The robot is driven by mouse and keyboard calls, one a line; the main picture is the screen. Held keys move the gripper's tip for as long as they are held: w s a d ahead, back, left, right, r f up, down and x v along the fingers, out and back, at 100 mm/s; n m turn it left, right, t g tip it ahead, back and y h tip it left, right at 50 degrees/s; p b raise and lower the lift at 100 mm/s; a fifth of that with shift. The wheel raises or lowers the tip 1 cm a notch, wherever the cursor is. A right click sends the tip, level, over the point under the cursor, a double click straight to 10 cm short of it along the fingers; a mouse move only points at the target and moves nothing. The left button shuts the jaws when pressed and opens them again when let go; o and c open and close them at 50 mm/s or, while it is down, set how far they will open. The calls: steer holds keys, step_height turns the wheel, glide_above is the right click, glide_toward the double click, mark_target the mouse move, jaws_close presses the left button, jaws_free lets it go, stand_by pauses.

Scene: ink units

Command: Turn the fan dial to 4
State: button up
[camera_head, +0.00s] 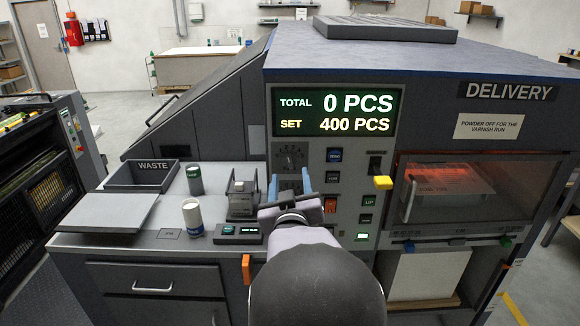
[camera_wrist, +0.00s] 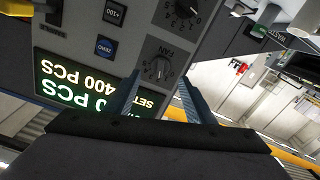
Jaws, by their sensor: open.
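The fan dial (camera_wrist: 160,70) is a dark round knob on a dark plate marked FAN, which reads upside down in the wrist view. In the head view it is the upper dial (camera_head: 290,157), just below the counter display. Its pointer setting is too small to read. A second numbered dial (camera_wrist: 183,12) lies beyond it in the wrist view; my gripper partly hides it in the head view. My gripper (camera_head: 289,181) is open and empty, with blue fingers pointing at the panel. In the wrist view the fingertips (camera_wrist: 160,78) appear on either side of the fan dial; contact cannot be told.
The display (camera_head: 335,112) reads 0 PCS, set 400 PCS. Buttons (camera_head: 333,155) and a yellow-ended lever (camera_head: 382,182) are right of the dials. A grey boxed device (camera_head: 241,200), a white-topped can (camera_head: 192,217) and a waste tray (camera_head: 110,187) stand on the left counter.

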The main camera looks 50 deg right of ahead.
mark_target(290, 164)
steer(key=shift+p+x, duration=1.75)
steer(key=shift+x, duration=1.95)
steer(key=shift+f, duration=0.15)
steer(key=c, duration=1.1)
steer(key=shift+o, duration=0.2)
